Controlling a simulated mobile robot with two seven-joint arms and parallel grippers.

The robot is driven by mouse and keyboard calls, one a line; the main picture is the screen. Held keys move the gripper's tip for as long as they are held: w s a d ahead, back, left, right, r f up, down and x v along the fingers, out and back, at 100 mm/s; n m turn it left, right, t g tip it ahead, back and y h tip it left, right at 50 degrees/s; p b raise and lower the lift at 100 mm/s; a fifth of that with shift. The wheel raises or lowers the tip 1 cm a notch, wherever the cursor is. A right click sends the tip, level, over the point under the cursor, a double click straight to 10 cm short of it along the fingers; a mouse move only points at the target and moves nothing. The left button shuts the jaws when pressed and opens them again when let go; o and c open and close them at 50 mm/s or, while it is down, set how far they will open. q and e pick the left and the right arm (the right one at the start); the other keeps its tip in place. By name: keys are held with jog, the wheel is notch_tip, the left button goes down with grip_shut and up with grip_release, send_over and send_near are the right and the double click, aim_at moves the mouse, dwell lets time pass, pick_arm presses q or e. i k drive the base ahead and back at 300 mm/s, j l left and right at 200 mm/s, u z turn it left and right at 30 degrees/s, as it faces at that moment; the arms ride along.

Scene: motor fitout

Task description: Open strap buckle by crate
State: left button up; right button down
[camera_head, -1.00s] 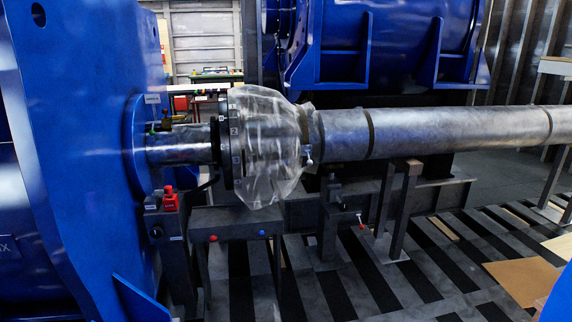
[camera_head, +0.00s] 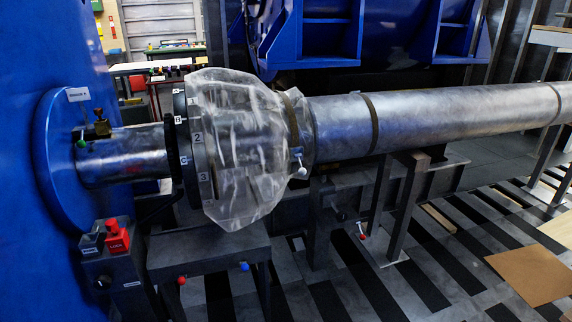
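A long grey metal shaft (camera_head: 450,118) runs from the middle to the right edge. A dark band (camera_head: 371,124) wraps it, and another band (camera_head: 558,103) sits near the right edge. A clear plastic cover (camera_head: 245,145) hangs over the flange at the shaft's left end. A strap (camera_head: 291,122) rings the cover's right end, with a small pale lever-like fitting (camera_head: 299,165) low on its side. I cannot tell whether this is the buckle, or whether it is open. I cannot make out a crate. Neither of my grippers is in view.
A blue machine face (camera_head: 50,180) fills the left. Supports (camera_head: 403,205) hold the shaft. A brown sheet (camera_head: 530,275) lies on the striped floor.

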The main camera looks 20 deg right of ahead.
aim_at(302, 170)
jog(key=i+j+z, duration=0.1)
jog(key=i, duration=0.7)
jog(key=i+j, duration=0.15)
jog(key=i, duration=0.7)
jog(key=l+z, duration=0.05)
